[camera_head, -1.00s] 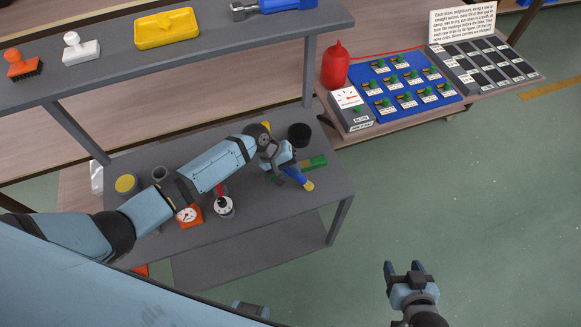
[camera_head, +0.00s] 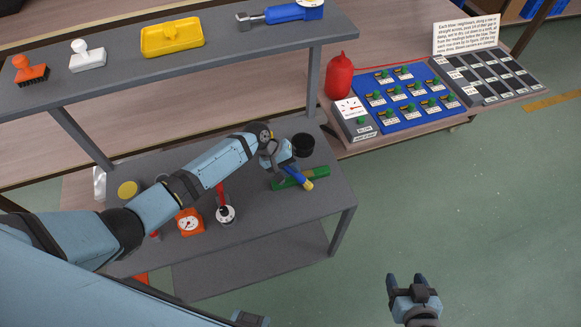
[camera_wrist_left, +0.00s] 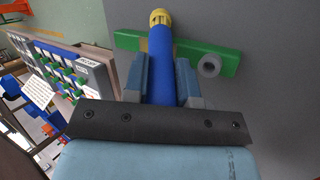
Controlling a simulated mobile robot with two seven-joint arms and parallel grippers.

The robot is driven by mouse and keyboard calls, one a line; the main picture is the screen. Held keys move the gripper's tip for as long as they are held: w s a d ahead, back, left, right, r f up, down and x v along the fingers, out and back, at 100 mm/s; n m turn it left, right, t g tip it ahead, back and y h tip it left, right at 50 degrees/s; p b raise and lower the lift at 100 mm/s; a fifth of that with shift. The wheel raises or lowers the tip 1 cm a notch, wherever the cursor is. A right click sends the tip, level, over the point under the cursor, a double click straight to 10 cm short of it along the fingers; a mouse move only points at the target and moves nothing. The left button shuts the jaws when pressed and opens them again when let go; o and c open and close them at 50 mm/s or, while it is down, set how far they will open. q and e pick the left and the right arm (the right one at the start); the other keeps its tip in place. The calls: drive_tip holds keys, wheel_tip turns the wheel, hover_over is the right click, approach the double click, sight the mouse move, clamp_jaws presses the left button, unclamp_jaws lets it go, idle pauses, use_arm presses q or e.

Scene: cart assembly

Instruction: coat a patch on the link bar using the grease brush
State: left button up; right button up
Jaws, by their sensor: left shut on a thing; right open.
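The grease brush has a blue handle (camera_head: 298,174) and a yellow tip, which also shows in the left wrist view (camera_wrist_left: 160,17). My left gripper (camera_head: 284,160) is shut on the blue handle, and its fingers flank it in the left wrist view (camera_wrist_left: 161,75). The link bar (camera_head: 288,184) is green and lies flat on the grey table. The bar also shows in the left wrist view (camera_wrist_left: 228,65), with a round grey ring at its right part. The brush crosses over the bar; I cannot tell whether the tip touches it. My right gripper (camera_head: 406,279) is open and empty.
On the grey table (camera_head: 280,232) stand a dark cup (camera_head: 303,144), an orange dial gauge (camera_head: 189,222), a white dial piece (camera_head: 225,214) and a yellow-topped can (camera_head: 128,190). A shelf (camera_head: 215,60) runs above. A blue board (camera_head: 408,98) stands at the right.

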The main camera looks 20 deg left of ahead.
use_arm(q)
drive_tip(key=shift+s+d+f+p, duration=0.1)
drive_tip(key=shift+s+d+p, duration=0.1)
drive_tip(key=shift+s+p, duration=0.75)
drive_tip(key=shift+s+d+p, duration=0.2)
drive_tip(key=shift+s+p, duration=0.6)
drive_tip(key=shift+s, duration=0.25)
drive_tip(key=shift+w+a+b, duration=0.3)
drive_tip(key=shift+w+a, duration=0.1)
drive_tip(key=shift+w, duration=0.3)
drive_tip(key=shift+w+a+b, duration=0.3)
drive_tip(key=shift+w+a, duration=0.05)
drive_tip(key=shift+w, duration=0.3)
drive_tip(key=shift+w+a, duration=0.25)
drive_tip(key=shift+w, duration=0.1)
drive_tip(key=s+d+p, duration=0.2)
drive_tip(key=s, duration=0.1)
drive_tip(key=shift+s+p, duration=0.2)
drive_tip(key=shift+p, duration=0.2)
